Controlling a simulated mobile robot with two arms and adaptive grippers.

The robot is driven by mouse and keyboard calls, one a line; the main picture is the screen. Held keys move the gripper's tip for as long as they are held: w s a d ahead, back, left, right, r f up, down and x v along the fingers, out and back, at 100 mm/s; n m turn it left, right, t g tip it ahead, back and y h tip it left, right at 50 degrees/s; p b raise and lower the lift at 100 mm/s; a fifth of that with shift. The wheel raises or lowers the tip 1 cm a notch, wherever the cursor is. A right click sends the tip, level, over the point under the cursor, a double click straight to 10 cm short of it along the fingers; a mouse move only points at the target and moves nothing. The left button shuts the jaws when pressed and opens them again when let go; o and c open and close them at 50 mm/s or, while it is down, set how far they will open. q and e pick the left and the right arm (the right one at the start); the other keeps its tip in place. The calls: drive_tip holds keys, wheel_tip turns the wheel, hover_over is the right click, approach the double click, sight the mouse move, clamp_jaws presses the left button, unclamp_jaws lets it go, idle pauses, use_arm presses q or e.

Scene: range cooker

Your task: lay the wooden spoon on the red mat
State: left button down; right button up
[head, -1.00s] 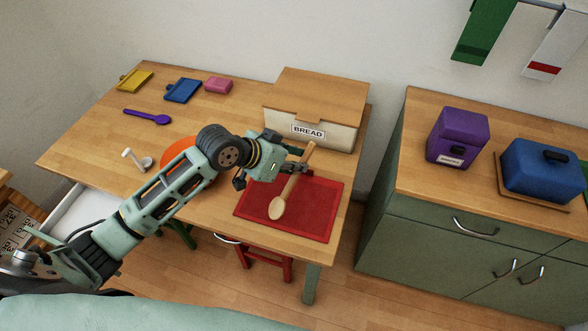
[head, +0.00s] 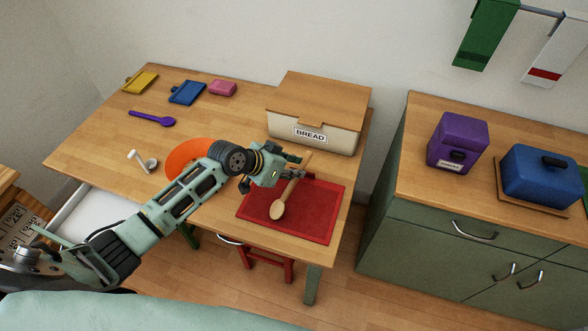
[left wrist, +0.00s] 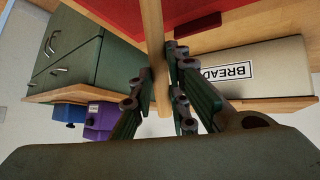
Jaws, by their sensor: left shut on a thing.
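The wooden spoon (head: 278,208) is pale, with its round bowl over the middle-left of the red mat (head: 318,222) and its handle pointing up and right toward the bread box. My left gripper (head: 296,178) is shut on the handle, over the mat's back part. In the left wrist view the spoon's handle (left wrist: 154,45) runs between the fingers of the left gripper (left wrist: 160,88), with the red mat (left wrist: 115,12) at the top. I cannot tell whether the spoon touches the mat. The right gripper is not in view.
The bread box (head: 312,134) stands just behind the mat. An orange round thing (head: 188,158) lies partly hidden behind my arm. A purple spoon (head: 152,118) and small boards lie at the back left. A red stool (head: 268,262) is under the table's front edge.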

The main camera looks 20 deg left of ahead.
use_arm(q)
drive_tip(key=c, duration=2.1)
unclamp_jaws()
drive_tip(key=shift+f, duration=0.1)
drive_tip(key=o, duration=0.4)
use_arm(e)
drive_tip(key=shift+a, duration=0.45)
use_arm(q)
drive_tip(key=shift+a+r, duration=0.1)
drive_tip(key=shift+r, duration=0.15)
drive_tip(key=shift+b+v, duration=0.85)
drive_tip(key=shift+v, duration=5.1)
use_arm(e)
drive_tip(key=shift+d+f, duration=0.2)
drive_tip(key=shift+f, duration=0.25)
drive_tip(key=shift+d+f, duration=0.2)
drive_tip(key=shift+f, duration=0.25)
use_arm(q)
drive_tip(key=shift+s+f, duration=0.1)
